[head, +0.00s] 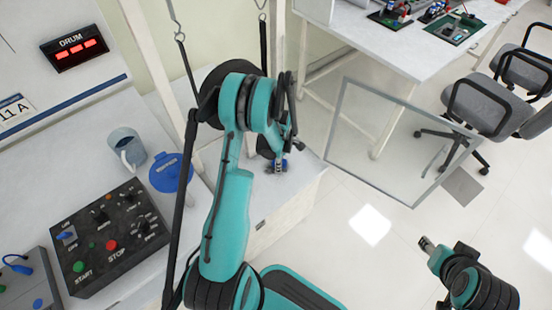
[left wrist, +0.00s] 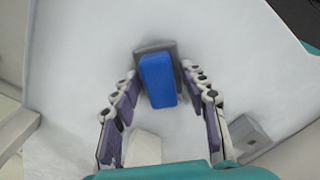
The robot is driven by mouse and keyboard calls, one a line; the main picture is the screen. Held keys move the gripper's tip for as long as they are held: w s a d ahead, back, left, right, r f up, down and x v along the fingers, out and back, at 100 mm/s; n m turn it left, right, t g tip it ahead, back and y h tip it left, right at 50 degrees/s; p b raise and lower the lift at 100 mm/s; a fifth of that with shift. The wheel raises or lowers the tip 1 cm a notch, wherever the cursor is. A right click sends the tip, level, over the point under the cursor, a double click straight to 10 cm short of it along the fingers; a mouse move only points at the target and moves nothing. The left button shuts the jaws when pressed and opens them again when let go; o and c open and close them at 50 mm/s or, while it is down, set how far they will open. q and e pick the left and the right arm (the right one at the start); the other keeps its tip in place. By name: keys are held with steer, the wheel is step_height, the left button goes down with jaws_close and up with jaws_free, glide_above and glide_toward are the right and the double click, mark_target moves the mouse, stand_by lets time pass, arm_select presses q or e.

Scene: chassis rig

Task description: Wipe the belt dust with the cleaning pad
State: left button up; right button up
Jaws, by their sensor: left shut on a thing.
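The cleaning pad (left wrist: 158,80) has a blue handle and a grey base. In the left wrist view it sits between the fingertips of my left gripper (left wrist: 159,72), which is shut on it, over a pale surface. In the head view my left gripper (head: 281,158) points down over the right end of the white bench (head: 292,192), with a bit of blue at its tips. I cannot make out the belt dust. My right gripper (head: 430,246) is at the lower right over the floor, away from the bench; its finger gap cannot be told.
A control box (head: 110,237), a grey mug (head: 126,148) and a blue-lidded container (head: 170,173) stand on the bench at left. Black straps and wires hang by the frame near my left arm. A clear framed panel (head: 395,145) stands right of the bench. Chairs (head: 490,105) are farther right.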

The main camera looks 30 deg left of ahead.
mark_target(286, 174)
arm_select(q)
steer(key=shift+s+d, duration=0.2)
steer(key=shift+d, duration=0.55)
steer(key=shift+s+d, duration=0.25)
steer(key=shift+d, duration=0.45)
steer(key=shift+s+d, duration=0.2)
steer(key=shift+d, duration=0.55)
steer(key=shift+r, duration=0.1)
steer(key=shift+r+p, duration=1.65)
steer(key=shift+r, duration=1.3)
step_height(286, 174, up, 3)
steer(key=shift+p, duration=0.75)
